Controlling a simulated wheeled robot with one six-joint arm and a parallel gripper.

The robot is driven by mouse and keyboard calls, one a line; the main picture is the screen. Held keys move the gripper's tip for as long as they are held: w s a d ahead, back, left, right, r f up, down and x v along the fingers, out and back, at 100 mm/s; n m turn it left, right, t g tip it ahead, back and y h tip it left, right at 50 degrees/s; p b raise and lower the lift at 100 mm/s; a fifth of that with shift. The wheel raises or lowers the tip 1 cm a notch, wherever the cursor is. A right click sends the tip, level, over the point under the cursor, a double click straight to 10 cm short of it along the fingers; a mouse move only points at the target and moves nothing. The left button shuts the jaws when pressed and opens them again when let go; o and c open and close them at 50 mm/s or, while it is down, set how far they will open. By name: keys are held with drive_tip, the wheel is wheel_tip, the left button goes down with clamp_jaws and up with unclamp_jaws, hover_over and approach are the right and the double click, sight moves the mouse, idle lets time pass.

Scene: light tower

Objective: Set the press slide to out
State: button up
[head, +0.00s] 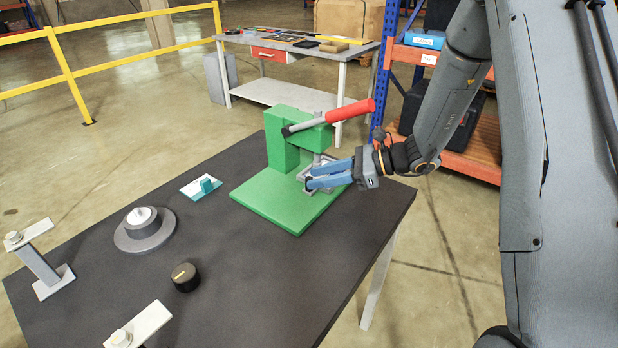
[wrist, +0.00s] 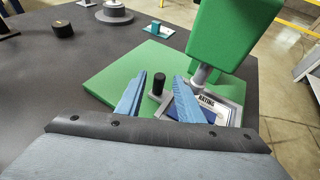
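The green press (head: 282,150) stands on a square green base on the dark table, its red-ended lever (head: 348,112) angled up to the right. In the wrist view the slide's upright black knob (wrist: 158,84) rises from a small grey plate (wrist: 159,104) on the green base. My gripper (head: 308,177) reaches in low from the right over the base. Its blue fingers (wrist: 161,80) are open, one on each side of the knob, with gaps showing. A framed plate marked "RATING" (wrist: 207,100) lies under the press head, partly hidden by the right finger.
On the dark table (head: 240,270) are a teal switch on a white plate (head: 203,187), a round grey dial (head: 145,228), a black knob (head: 185,276) and two grey stands with pale arms (head: 42,268). A workbench, orange-blue shelving and yellow rails stand behind.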

sight(309, 178)
drive_tip(key=shift+p+x, duration=0.3)
drive_tip(key=shift+x, duration=1.4)
clamp_jaws()
